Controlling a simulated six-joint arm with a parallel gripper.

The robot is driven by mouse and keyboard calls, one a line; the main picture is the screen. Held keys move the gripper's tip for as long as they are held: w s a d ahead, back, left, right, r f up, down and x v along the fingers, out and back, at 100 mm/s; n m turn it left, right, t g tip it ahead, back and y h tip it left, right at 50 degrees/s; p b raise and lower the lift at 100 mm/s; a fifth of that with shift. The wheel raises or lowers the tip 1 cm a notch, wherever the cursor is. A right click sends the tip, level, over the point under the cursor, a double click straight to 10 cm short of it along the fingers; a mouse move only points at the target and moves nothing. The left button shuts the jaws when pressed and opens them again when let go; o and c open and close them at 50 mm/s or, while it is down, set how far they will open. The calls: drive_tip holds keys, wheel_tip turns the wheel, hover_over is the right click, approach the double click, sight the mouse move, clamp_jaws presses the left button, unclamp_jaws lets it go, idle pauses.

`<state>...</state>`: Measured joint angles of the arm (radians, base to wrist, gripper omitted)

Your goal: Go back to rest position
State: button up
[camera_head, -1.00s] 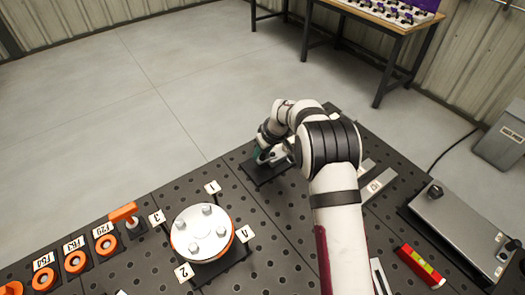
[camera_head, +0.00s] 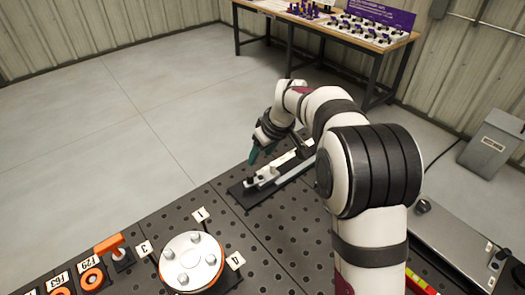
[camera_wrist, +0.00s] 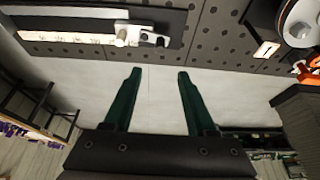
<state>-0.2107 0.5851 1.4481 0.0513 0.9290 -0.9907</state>
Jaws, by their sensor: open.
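My gripper (camera_head: 262,153) has two dark green fingers. In the head view it hangs at the far edge of the perforated table, near a dark pad (camera_head: 237,190). In the wrist view the fingers (camera_wrist: 159,75) are spread apart with nothing between them, and floor shows behind them. A light metal tool with a long bar (camera_head: 262,178) lies on the pad. It also shows in the wrist view (camera_wrist: 125,37), beyond the fingertips and apart from them. My arm hides part of the table to the right.
A white round flange (camera_head: 190,262) with bolts and number tags stands at the front. Orange rings (camera_head: 92,279) and an orange-handled piece (camera_head: 110,243) are left of it. A grey metal box (camera_head: 455,245) is at right. A wooden bench (camera_head: 385,40) stands behind, with open floor between.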

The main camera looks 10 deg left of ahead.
drive_tip(key=shift+s+d+r, duration=0.15)
drive_tip(key=shift+r, duration=0.4)
drive_tip(key=s+d+r+m+g, duration=0.1)
drive_tip(key=s+d+r+m, duration=0.25)
drive_tip(key=s, duration=0.55)
drive_tip(key=s+d+r+m+g, duration=0.1)
drive_tip(key=s+d+r+m, duration=0.2)
drive_tip(key=s, duration=0.5)
drive_tip(key=s+d+f+m, duration=0.1)
drive_tip(key=s+m, duration=0.1)
drive_tip(key=s, duration=0.4)
drive_tip(key=s+d+f+m+g+h, duration=0.1)
drive_tip(key=s+d+f+m, duration=0.1)
drive_tip(key=s, duration=0.5)
drive_tip(key=s+d+f+m, duration=0.1)
drive_tip(key=s+d+m, duration=0.1)
drive_tip(key=s+m, duration=0.2)
drive_tip(key=s, duration=0.3)
drive_tip(key=shift+s+d+f, duration=0.2)
drive_tip(key=shift+f, duration=0.1)
